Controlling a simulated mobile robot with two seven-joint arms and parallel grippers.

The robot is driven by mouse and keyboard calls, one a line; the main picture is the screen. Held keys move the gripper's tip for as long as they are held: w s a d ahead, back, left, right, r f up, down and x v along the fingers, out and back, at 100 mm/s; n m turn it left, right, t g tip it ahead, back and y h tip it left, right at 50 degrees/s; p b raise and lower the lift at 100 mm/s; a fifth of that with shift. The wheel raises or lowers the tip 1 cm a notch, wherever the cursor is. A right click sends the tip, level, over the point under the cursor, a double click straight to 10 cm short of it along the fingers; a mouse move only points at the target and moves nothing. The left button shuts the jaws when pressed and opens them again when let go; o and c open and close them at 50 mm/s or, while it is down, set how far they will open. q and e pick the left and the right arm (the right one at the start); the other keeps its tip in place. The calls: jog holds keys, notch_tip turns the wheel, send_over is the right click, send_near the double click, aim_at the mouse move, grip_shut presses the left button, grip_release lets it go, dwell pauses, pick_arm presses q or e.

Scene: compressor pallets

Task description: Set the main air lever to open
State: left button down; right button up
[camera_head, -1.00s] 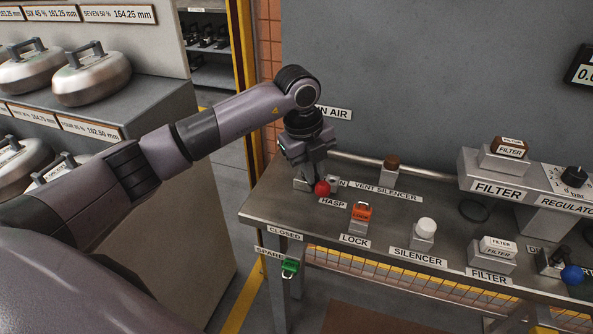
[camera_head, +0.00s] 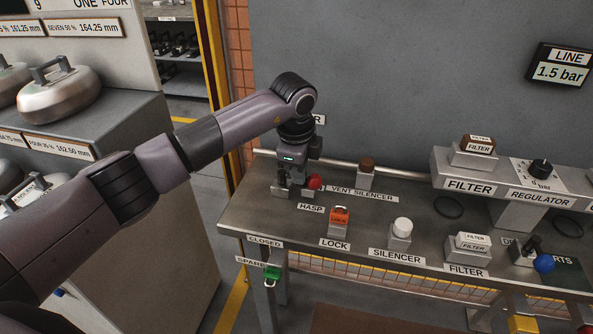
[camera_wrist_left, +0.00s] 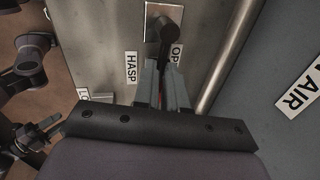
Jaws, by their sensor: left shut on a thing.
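The main air lever, with its red knob (camera_head: 315,182), stands at the back left of the grey bench. My left gripper (camera_head: 291,186) is at the lever, with the red knob at its right side. In the left wrist view, the lever's dark arm (camera_wrist_left: 168,45) runs from its pale base block down between the fingers of my left gripper (camera_wrist_left: 163,85). The fingers are shut on the lever, and a bit of red shows between them. The lever lies by a partly hidden label (camera_wrist_left: 176,55) reading "OP". A "CLOSED" label (camera_head: 264,241) is on the bench's front left corner.
An orange lock (camera_head: 339,220), a white-capped silencer (camera_head: 401,232), a brown-topped vent silencer (camera_head: 366,172) and filters stand to the right. The line display (camera_head: 560,70) reads 1.5 bar. A pipe runs behind the lever. Parts of my arm show at the left wrist view's left edge.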

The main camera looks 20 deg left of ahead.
pick_arm(q)
jog(key=shift+w+r+n, duration=0.1)
jog(key=shift+w+n, duration=0.1)
jog(key=shift+n, duration=0.1)
dwell(0.4)
jog(key=c, duration=1.2)
grip_release()
jog(key=r, duration=0.2)
jog(key=s+r, duration=0.1)
jog(key=r, duration=0.4)
jog(key=shift+s, duration=0.25)
